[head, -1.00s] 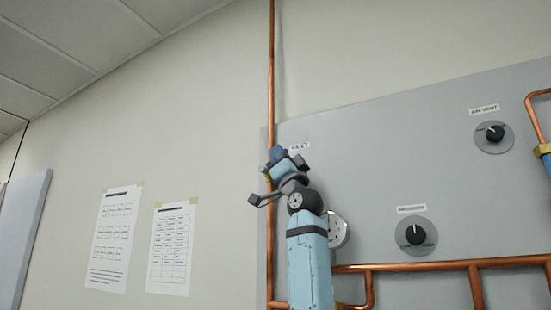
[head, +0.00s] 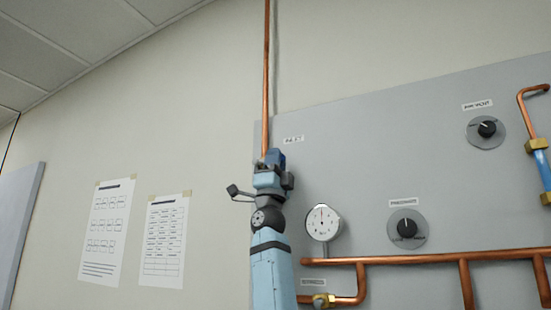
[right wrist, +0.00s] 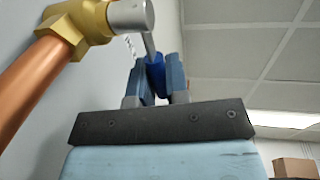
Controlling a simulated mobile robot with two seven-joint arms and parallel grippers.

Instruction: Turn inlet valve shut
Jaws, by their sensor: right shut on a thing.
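The inlet valve shows in the right wrist view as a brass body (right wrist: 92,22) with a silver end and stem on a copper pipe, and a blue handle (right wrist: 155,76). My right gripper (right wrist: 158,82) is shut on the blue handle, with one finger on each side of it. In the head view my right gripper (head: 270,158) is at the foot of the tall copper pipe (head: 267,90), just left of and below the inlet label (head: 293,140). There the gripper hides most of the valve. My left gripper is not in view.
A grey panel (head: 370,160) carries a round gauge (head: 322,222) close right of my arm, two black knobs (head: 407,228) (head: 487,129) and copper pipework (head: 400,257). Two paper sheets (head: 108,230) (head: 163,240) hang on the left wall.

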